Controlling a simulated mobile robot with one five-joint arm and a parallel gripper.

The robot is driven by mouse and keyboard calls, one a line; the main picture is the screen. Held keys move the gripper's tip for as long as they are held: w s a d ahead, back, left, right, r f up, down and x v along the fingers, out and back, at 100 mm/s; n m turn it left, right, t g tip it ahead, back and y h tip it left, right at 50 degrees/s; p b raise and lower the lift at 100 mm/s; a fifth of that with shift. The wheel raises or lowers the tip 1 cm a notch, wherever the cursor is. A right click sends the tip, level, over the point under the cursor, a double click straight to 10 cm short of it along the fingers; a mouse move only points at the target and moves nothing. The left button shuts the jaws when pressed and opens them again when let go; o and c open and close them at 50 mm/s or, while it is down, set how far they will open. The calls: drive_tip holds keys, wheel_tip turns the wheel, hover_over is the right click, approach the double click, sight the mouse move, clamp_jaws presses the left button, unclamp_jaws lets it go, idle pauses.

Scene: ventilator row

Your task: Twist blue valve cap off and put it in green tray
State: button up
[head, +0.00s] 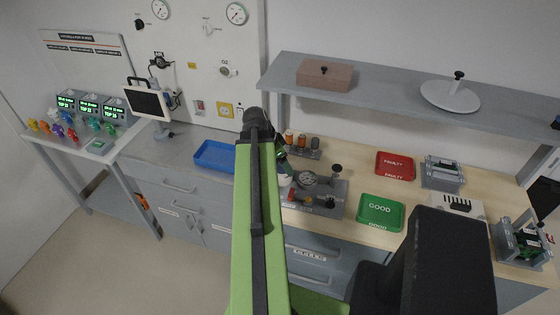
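The green tray (380,211), marked GOOD, lies on the wooden bench top, right of my arm, and looks empty. A grey valve fixture (327,197) with a round gauge (306,179), a red part and a black knob stands left of the tray. I cannot make out a blue valve cap on it; my green arm covers its left side. Dark and green parts just right of my arm, above the fixture, seem to belong to my wrist. My gripper's fingers cannot be made out, so neither its opening nor anything held can be seen.
A red tray (395,166), marked FAULTY, lies behind the green one. A blue tray (215,156) lies on the grey counter at left. Grey fixtures (442,174) and a white device (457,205) stand at right. A grey shelf (400,88) overhangs the bench.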

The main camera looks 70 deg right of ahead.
drive_tip(key=c, duration=1.4)
drive_tip(key=o, duration=0.7)
drive_tip(key=shift+c, duration=0.2)
drive_tip(key=shift+f, duration=0.1)
drive_tip(key=c, duration=0.5)
drive_tip(key=n, duration=0.2)
drive_tip(key=shift+s+a+n+t+h, duration=0.1)
drive_tip(key=shift+s+n+t+h, duration=0.05)
drive_tip(key=shift+n+t+h, duration=0.2)
drive_tip(key=shift+c, duration=0.2)
drive_tip(key=shift+n+t, duration=0.25)
drive_tip(key=shift+n, duration=0.4)
drive_tip(key=shift+w+d+n, duration=0.2)
drive_tip(key=shift+d+n, duration=0.1)
drive_tip(key=shift+d, duration=0.05)
drive_tip(key=o, duration=1.3)
drive_tip(key=shift+w+d, duration=0.1)
